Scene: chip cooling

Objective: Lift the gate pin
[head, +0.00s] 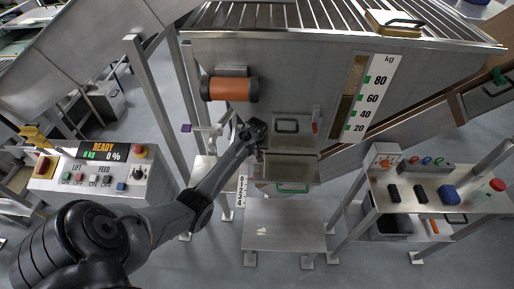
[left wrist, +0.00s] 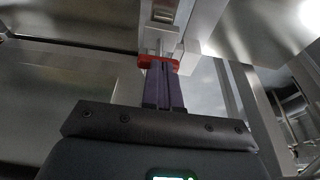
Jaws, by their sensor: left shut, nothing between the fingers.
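In the left wrist view a red piece (left wrist: 158,62), which looks like the gate pin's head, sits below a pale metal bracket (left wrist: 178,22), with a thin metal rod above it. My left gripper (left wrist: 163,70) is shut and empty. Its purple fingers are together and their tips overlap the red piece in the picture; I cannot tell if they touch. In the head view my left wrist (head: 252,133) is at the left of the hopper's gate (head: 287,126), and the fingertips and pin there are mostly hidden. My right gripper is not in view.
A steel hopper (head: 270,75) with an orange roller (head: 230,89) stands behind. A small red handle (head: 315,127) is right of the gate. Control panels stand left (head: 100,180) and right (head: 440,195).

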